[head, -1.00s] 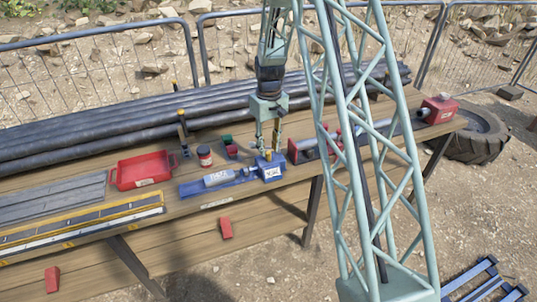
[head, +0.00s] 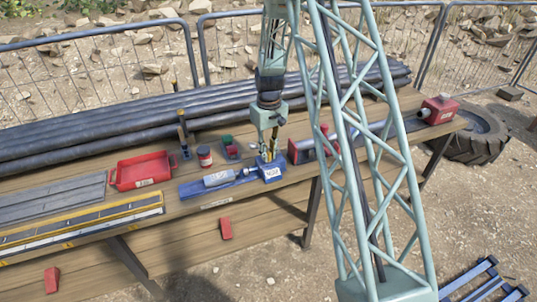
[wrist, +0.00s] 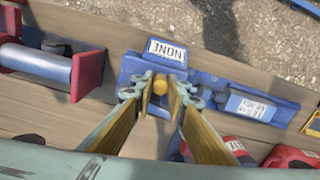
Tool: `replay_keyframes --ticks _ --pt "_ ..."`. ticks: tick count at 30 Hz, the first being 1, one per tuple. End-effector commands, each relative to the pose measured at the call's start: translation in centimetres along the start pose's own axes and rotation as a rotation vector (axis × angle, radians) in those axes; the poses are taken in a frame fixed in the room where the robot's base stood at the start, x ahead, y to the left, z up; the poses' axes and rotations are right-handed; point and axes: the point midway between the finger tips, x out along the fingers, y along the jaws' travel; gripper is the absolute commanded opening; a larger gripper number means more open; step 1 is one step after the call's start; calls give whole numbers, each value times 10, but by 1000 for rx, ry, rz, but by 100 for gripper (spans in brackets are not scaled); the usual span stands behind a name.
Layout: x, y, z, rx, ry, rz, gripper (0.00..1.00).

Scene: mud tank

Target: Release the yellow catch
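The yellow catch (wrist: 160,84) is a small round-topped knob on a blue block (wrist: 152,62) with a white label reading "NONE". The block also shows in the head view (head: 270,174), at the front of the bench beside a grey bottle-like cylinder (head: 219,179) on a blue base. My gripper (wrist: 159,80) points down at the block, its two yellow-padded fingers on either side of the catch. A thin gap shows between the left finger and the catch; contact on the right is unclear. In the head view my gripper (head: 267,152) hides most of the catch.
A red-ended fixture (head: 302,150) with a grey cylinder stands close to the right. A red tray (head: 147,171), a red jar (head: 205,156) and a small red and green item (head: 230,147) are to the left. Black pipes (head: 90,127) lie behind.

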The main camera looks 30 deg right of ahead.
Motion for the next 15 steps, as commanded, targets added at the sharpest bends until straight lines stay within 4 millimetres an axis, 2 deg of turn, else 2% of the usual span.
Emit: replay_keyframes --ticks 1,3,8,15 --pt "0 0 0 0 0 0 6" --pt "0 0 0 0 0 0 0" --pt "0 0 1 0 0 0 0" --pt "1 -3 19 1 -2 -1 0"
